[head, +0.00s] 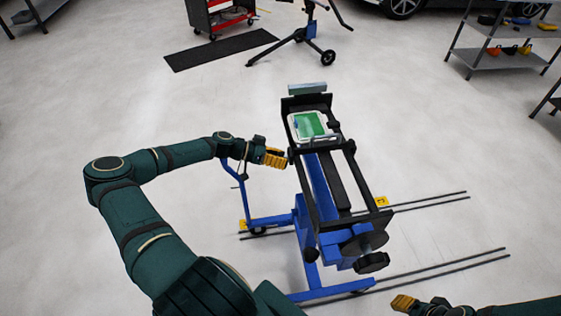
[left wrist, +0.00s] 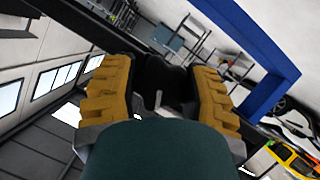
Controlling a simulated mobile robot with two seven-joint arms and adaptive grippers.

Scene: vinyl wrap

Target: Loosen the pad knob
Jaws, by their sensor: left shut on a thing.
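The blue and black stand (head: 318,190) is in the middle of the head view, with a black frame on top. My left gripper (head: 277,157) reaches the left side of this frame from the left, at the height of the crossbar. In the left wrist view, its yellow fingers (left wrist: 160,95) are shut on a black knob (left wrist: 158,75), one finger on each side. The knob is mostly hidden by the fingers in the head view. My right gripper (head: 403,303) is at the bottom right, away from the stand; its finger gap does not show clearly.
A white tray with a green piece (head: 312,124) sits on the far part of the frame. Another black knob (head: 372,262) is at the stand's near end. Dark rails (head: 440,268) lie on the floor at right. A shelf (head: 500,58) stands at back right.

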